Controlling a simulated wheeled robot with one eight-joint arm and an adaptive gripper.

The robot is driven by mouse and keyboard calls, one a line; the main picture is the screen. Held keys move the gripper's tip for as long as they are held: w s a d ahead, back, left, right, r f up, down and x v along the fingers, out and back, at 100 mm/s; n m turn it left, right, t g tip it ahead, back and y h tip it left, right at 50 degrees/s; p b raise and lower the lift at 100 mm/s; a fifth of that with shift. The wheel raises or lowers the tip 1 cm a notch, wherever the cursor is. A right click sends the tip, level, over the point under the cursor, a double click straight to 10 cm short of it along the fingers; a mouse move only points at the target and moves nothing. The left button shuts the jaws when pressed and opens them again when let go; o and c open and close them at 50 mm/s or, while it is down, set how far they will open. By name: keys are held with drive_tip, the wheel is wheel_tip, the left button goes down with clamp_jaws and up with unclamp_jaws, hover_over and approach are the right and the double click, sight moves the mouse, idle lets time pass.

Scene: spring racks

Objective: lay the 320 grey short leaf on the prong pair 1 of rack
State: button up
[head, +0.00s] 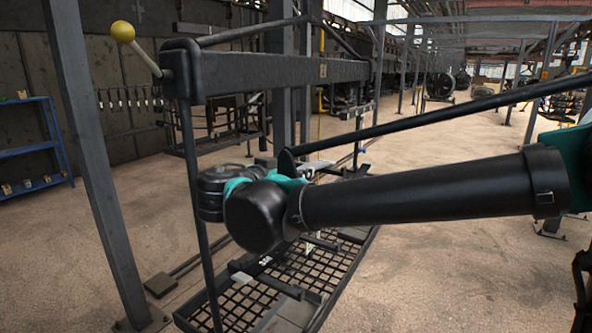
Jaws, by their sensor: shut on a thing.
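My black and teal arm reaches in from the right, and its wrist (255,212) is in front of the rack. My gripper cannot be made out behind the wrist and forearm, so its jaws and anything in them are hidden. The rack (290,72) is a dark metal frame with a thick top beam, uprights and a mesh bottom (232,298). A small light grey piece (316,168) shows just above my forearm; I cannot tell what it is. Prong pair 1 cannot be picked out, and no leaf is clearly identifiable as the 320 grey short leaf.
A yellow ball knob (122,31) on a lever stands at the rack's upper left. A grey steel post (92,150) rises left of the rack. A blue shelf (35,150) stands at the far left. Bare floor (430,270) lies to the right of the mesh.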

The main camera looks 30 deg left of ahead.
drive_tip(key=o, duration=1.4)
drive_tip(key=shift+o, duration=0.2)
drive_tip(key=s, duration=0.4)
drive_tip(key=s+r, duration=0.1)
drive_tip(key=s, duration=0.3)
drive_tip(key=s+a+r, duration=0.1)
drive_tip(key=s, duration=0.3)
drive_tip(key=shift+f, duration=0.1)
